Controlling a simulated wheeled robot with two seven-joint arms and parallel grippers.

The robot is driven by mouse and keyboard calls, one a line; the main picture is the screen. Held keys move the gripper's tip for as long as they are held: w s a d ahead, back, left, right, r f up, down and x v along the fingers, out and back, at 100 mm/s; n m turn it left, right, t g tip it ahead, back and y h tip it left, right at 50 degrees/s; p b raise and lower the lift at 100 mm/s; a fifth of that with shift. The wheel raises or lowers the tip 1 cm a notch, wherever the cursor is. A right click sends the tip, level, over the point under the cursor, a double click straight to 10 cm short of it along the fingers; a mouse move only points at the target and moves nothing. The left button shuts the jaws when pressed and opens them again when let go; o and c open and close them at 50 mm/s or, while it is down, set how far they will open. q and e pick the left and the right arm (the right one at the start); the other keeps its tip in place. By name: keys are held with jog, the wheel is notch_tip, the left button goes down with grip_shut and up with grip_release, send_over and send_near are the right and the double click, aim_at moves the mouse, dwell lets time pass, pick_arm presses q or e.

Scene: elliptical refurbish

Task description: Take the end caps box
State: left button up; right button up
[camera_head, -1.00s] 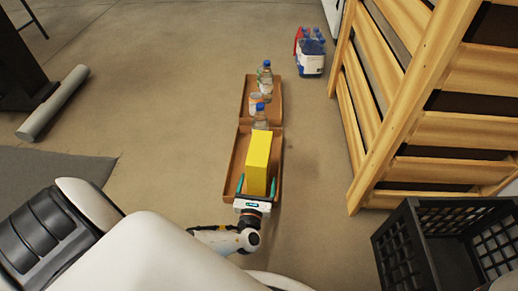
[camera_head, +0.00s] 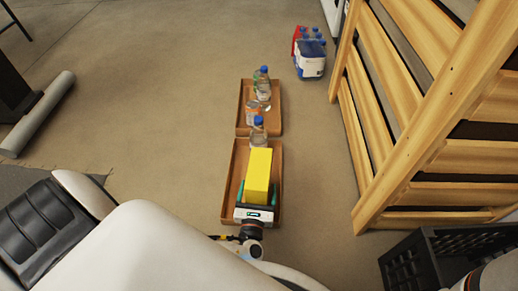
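A tall yellow box (camera_head: 258,170), which I take to be the end caps box, stands in the near brown tray (camera_head: 231,180). No label can be read on it. My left gripper (camera_head: 258,190) is at the near end of this tray. Its green fingers are spread on either side of the box's lower part, close to its sides. The fingers look open; whether they touch the box cannot be seen clearly. My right gripper is not in view.
Bottles (camera_head: 259,132) stand between the box and the far brown tray (camera_head: 243,105), which holds more bottles and a jar (camera_head: 252,112). A bottle pack (camera_head: 310,55) is farther back. A wooden slatted structure (camera_head: 400,130) and black crate (camera_head: 405,265) are at right.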

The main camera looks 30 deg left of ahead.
pick_arm(q)
jog(key=c, duration=1.2)
jog(key=shift+r, duration=0.1)
